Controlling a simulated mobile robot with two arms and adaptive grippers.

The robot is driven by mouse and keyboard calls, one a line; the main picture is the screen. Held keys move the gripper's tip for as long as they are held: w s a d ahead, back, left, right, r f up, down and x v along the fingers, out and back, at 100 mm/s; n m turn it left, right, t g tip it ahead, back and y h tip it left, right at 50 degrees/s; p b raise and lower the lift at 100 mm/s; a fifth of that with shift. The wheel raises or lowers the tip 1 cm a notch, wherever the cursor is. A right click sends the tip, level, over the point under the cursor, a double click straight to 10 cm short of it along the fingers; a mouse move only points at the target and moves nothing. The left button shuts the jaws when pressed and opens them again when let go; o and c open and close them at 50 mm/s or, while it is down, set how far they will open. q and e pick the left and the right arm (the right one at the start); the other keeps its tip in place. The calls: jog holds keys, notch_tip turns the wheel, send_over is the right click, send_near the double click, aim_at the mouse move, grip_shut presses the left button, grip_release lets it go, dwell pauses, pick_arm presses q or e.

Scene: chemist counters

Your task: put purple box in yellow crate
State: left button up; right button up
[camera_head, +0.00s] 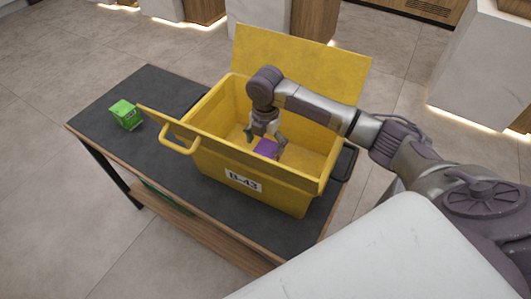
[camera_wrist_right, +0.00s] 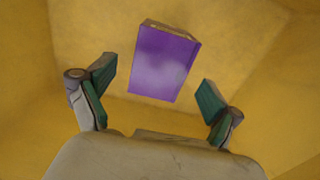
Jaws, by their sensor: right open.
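The purple box (camera_head: 266,149) is inside the yellow crate (camera_head: 245,182), seen partly behind my right gripper in the head view. In the right wrist view the purple box (camera_wrist_right: 164,63) lies against the yellow inside of the crate (camera_wrist_right: 255,40), beyond the fingertips. My right gripper (camera_head: 265,135) reaches down into the crate from above. In the right wrist view its two green-padded fingers (camera_wrist_right: 156,90) are spread wide, with nothing held between them. I cannot tell from the head view whether the box touches a finger. My left gripper is not in view.
The crate, marked B-43, stands on a dark-topped table (camera_head: 110,97) with its lid flaps open. A green box (camera_head: 126,114) sits at the table's left end. My right arm crosses over the crate's right side. Free tabletop shows around the green box.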

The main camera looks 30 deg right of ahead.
aim_at(266, 150)
notch_tip(266, 150, up, 6)
jog(key=shift+r, duration=0.1)
dwell(0.5)
